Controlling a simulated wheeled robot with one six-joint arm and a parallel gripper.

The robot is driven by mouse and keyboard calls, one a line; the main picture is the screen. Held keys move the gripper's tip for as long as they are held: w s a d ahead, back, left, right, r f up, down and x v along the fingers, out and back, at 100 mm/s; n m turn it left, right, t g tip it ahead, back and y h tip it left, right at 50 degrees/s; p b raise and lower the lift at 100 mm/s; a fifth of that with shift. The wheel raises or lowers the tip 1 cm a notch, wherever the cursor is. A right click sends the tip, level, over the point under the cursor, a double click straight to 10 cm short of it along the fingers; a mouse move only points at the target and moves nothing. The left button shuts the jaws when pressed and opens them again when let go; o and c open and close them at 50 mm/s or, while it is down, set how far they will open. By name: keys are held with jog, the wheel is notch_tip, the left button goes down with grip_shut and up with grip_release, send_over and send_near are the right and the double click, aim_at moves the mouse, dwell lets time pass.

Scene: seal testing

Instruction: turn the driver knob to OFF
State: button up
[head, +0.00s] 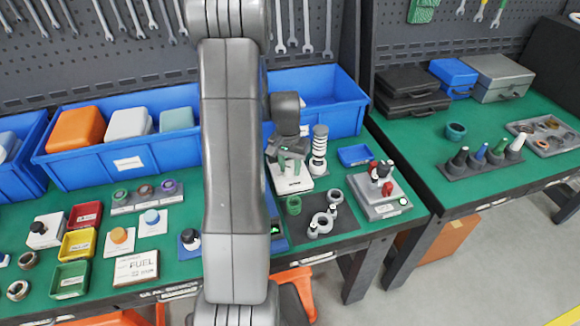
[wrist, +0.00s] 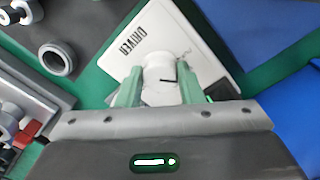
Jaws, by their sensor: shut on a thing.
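The driver knob (wrist: 159,88) is a pale round knob with a short black mark. It stands on a white plate (wrist: 205,45) lettered DRIVER, partly cut off in the wrist view. The plate (head: 291,185) also shows in the head view, under my gripper (head: 290,158). The green fingers of my gripper (wrist: 161,86) are shut on the knob, one on each side. The black mark points towards the right in the wrist view. In the head view the knob is hidden by my gripper, and I cannot read any position labels.
A ringed white-and-black column (head: 319,150) stands close right of the plate. A grey fixture with red parts (head: 380,192) is farther right, with a blue tray (head: 355,155) behind it. Grey rings (head: 322,222) lie in front on a dark mat. Blue bins (head: 335,92) stand behind.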

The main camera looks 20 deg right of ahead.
aim_at(288, 168)
jog(key=o, duration=1)
jog(key=shift+c, duration=0.2)
jog(key=shift+r, duration=0.15)
notch_tip(288, 168, up, 14)
jog(key=shift+w+a+f+b, duration=0.2)
jog(key=shift+a+b, duration=0.05)
jog(key=shift+b, duration=0.1)
jog(key=shift+f, duration=0.15)
jog(key=f, duration=1.3)
jog(key=shift+s+d+f+p, duration=0.2)
jog(key=shift+d+f+p, duration=0.05)
jog(key=shift+f+p, duration=0.1)
